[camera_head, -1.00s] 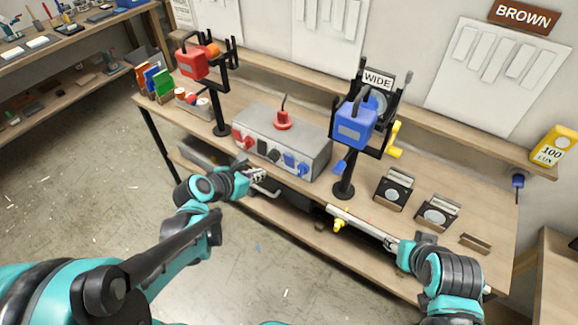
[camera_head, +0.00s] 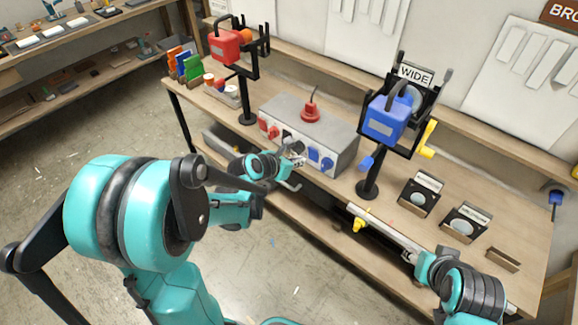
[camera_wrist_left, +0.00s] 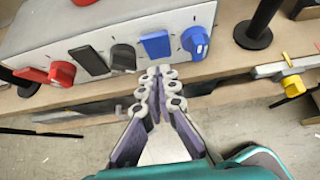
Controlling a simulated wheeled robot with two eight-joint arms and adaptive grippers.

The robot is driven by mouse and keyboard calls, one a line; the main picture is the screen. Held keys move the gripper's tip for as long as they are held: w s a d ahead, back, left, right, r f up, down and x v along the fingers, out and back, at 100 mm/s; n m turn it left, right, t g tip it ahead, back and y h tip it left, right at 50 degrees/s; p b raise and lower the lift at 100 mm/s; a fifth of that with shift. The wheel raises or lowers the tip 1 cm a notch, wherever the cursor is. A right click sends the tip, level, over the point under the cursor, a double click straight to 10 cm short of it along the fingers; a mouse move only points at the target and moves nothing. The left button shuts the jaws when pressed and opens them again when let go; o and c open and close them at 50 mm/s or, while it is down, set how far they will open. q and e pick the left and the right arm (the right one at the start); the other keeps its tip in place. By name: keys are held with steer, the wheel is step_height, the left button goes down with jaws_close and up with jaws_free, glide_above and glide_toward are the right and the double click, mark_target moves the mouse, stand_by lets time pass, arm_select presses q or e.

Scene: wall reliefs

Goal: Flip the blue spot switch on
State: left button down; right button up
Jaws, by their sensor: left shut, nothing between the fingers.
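A grey control box (camera_head: 290,118) on the bench bears red, black and blue rocker switches and knobs. The blue rocker switch (camera_wrist_left: 156,44) sits beside the blue knob (camera_wrist_left: 195,41); the switch also shows in the head view (camera_head: 313,155). My left gripper (camera_wrist_left: 161,74) is shut and empty, its tips just below and in front of the blue switch, seemingly apart from it. The blue spot lamp (camera_head: 384,120) stands on a black post right of the box. My right gripper (camera_head: 418,257) is at the bench's front edge; its fingers are unclear.
A red lamp (camera_head: 225,46) stands behind the box to the left. The black knob (camera_wrist_left: 123,58) is close left of the blue switch. A rail with a yellow knob (camera_head: 359,225) runs along the bench front. Two framed lenses (camera_head: 463,222) lie at the right.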

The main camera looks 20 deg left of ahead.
mark_target(316, 143)
arm_select(q)
steer(key=shift+w+d+r, duration=0.1)
steer(key=shift+w+d, duration=0.15)
steer(key=shift+w, duration=0.4)
steer(key=shift+w+d+r, duration=0.1)
steer(key=shift+w+d, duration=0.1)
steer(key=shift+w, duration=0.45)
steer(key=shift+w+d+r, duration=0.1)
steer(key=shift+w+d, duration=0.15)
steer(key=shift+w, duration=0.4)
steer(key=shift+w+d+r, duration=0.2)
steer(key=shift+w+r, duration=0.05)
steer(key=shift+w, duration=0.25)
steer(key=shift+w+d+r, duration=0.15)
steer(key=shift+w+r, duration=0.1)
steer(key=shift+w, duration=0.25)
steer(key=shift+r+p, duration=0.55)
steer(key=shift+r, duration=0.25)
